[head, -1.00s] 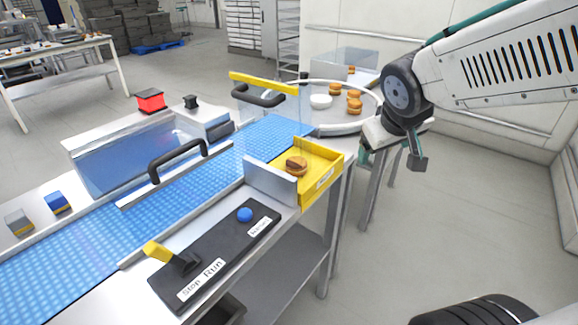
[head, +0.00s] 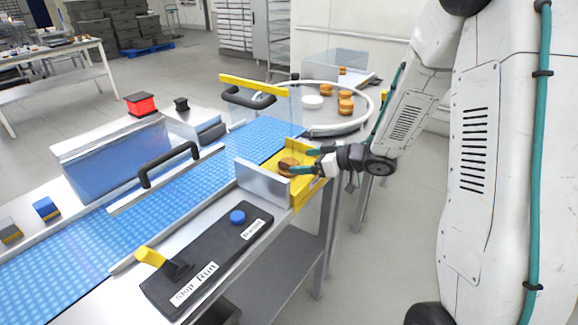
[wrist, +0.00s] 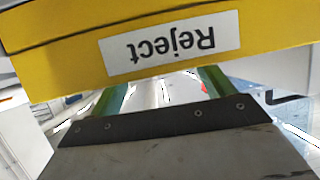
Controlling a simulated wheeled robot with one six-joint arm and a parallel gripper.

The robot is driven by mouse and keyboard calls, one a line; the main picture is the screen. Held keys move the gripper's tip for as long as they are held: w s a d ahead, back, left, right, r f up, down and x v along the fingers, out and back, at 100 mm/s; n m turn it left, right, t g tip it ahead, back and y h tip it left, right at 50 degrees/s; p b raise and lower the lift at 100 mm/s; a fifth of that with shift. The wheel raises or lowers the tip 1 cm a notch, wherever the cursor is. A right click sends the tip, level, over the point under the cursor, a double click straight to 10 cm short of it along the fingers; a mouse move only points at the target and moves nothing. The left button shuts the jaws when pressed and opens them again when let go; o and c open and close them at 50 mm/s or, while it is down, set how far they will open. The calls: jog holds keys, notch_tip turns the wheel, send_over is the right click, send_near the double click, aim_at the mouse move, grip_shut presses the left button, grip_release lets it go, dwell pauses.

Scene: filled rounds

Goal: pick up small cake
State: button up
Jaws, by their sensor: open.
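A small brown, round cake (head: 286,166) sits in the yellow tray (head: 303,195) at the end of the conveyor. My gripper (head: 299,161) is open, its two green fingers pointing left at the tray and close to the cake's right side. I cannot tell whether they touch the cake. In the wrist view the tray's yellow wall (wrist: 270,25) with an upside-down "Reject" label fills the top. It hides the fingertips of my gripper there, and the cake is not visible in that view.
A metal plate (head: 239,180) stands left of the tray, beside the blue conveyor (head: 180,185). A control panel (head: 205,262) lies in front. Behind, a round table (head: 335,129) with a raised rim holds several cakes and a white dish (head: 312,102).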

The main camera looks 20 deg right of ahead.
jog(key=x, duration=0.4)
jog(key=shift+a+f, duration=0.2)
jog(key=shift+a, duration=0.35)
jog(key=shift+w+a+f, duration=0.15)
jog(key=shift+w+a, duration=0.1)
jog(key=shift+w, duration=0.1)
jog(key=c, duration=0.8)
